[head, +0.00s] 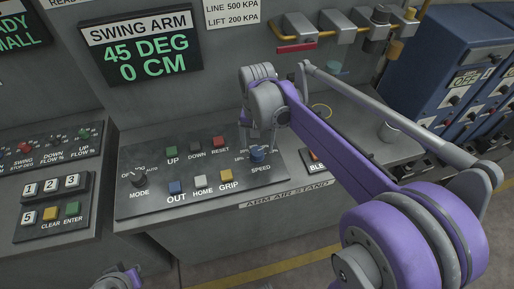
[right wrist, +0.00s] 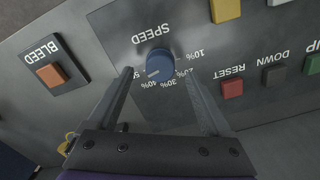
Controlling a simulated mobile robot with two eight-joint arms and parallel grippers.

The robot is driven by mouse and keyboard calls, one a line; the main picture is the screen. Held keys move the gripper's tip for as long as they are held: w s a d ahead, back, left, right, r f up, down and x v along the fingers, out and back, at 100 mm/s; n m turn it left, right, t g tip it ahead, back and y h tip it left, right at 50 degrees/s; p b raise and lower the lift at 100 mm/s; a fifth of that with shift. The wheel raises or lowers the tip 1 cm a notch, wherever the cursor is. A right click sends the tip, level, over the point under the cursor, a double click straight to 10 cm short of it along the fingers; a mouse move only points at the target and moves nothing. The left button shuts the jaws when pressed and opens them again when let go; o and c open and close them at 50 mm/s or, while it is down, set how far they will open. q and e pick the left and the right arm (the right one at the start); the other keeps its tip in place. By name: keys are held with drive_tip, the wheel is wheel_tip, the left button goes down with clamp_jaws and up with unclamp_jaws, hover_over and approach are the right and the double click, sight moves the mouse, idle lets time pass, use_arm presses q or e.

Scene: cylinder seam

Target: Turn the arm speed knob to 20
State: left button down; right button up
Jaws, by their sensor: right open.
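The blue arm speed knob (right wrist: 160,64) sits on the dark control panel above the word SPEED in the head view, where it also shows (head: 258,155). In the right wrist view its white mark points to the lower left, toward the 40% and 50% end of the scale. My right gripper (right wrist: 158,74) is open, with one finger on each side of the knob. A gap seems to show between each finger and the knob. In the head view the right gripper (head: 259,140) comes down over the knob and partly hides its scale. My left gripper's fingers are not visible.
Near the knob are the RESET button (right wrist: 232,89), the yellow GRIP button (head: 225,176) and the BLEED button (right wrist: 52,76). The MODE knob (head: 137,179) is farther left. A display (head: 140,53) reads SWING ARM, 45 DEG, 0 CM.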

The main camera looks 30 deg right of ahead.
sight(257, 154)
drive_tip(key=shift+f, duration=1.45)
clamp_jaws()
